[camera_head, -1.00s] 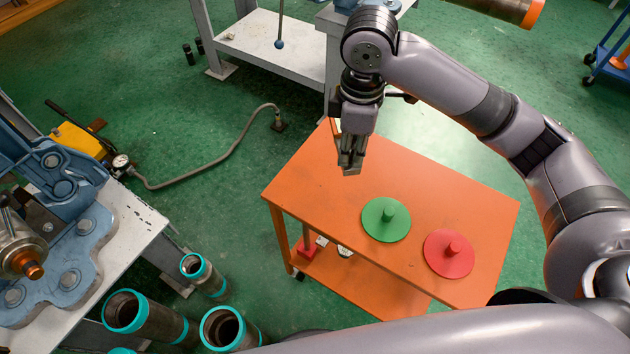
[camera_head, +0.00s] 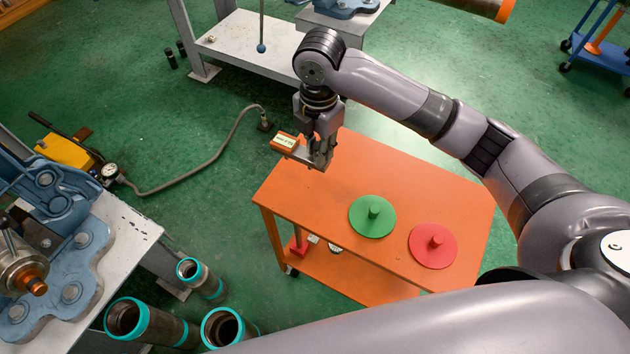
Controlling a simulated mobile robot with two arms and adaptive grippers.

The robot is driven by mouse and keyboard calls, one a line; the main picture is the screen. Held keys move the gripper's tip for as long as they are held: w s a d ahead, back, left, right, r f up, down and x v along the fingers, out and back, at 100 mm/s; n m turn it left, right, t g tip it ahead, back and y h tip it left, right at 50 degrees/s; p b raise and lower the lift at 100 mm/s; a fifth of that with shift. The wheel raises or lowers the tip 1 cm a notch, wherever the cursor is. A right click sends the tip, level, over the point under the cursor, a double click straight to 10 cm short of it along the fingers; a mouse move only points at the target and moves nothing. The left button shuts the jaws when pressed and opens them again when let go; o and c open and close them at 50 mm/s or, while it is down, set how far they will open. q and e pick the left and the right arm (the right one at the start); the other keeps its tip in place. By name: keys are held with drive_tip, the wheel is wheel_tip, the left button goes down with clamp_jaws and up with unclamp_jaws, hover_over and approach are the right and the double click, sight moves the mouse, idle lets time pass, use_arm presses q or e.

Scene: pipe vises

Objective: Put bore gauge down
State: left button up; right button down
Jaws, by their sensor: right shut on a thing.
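My right gripper (camera_head: 321,163) hangs fingers down over the far left part of the orange cart (camera_head: 330,195). It is shut on the bore gauge (camera_head: 285,142), which has an orange body with a small light display and a grey part reaching into the fingers. The gauge sticks out to the left of the fingers, and part of it is hidden by them. I cannot tell whether it touches the cart top. My left gripper is not in view.
A green disc with a knob (camera_head: 372,216) and a red one (camera_head: 433,245) lie on the cart's near right part. The cart top left of them is bare. Teal-rimmed pipes (camera_head: 222,327) stand at the lower left, near a bench with a blue vise (camera_head: 75,245).

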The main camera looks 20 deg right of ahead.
wheel_tip(320, 180, down, 13)
drive_tip(key=shift+f+p, duration=0.15)
drive_tip(key=shift+p, duration=0.5)
drive_tip(key=c, duration=1.8)
unclamp_jaws()
drive_tip(key=shift+f, duration=0.15)
drive_tip(key=shift+c, duration=0.2)
drive_tip(key=o, duration=0.4)
wheel_tip(320, 180, up, 12)
drive_tip(key=shift+r+b, duration=0.15)
drive_tip(key=shift+b, duration=0.8)
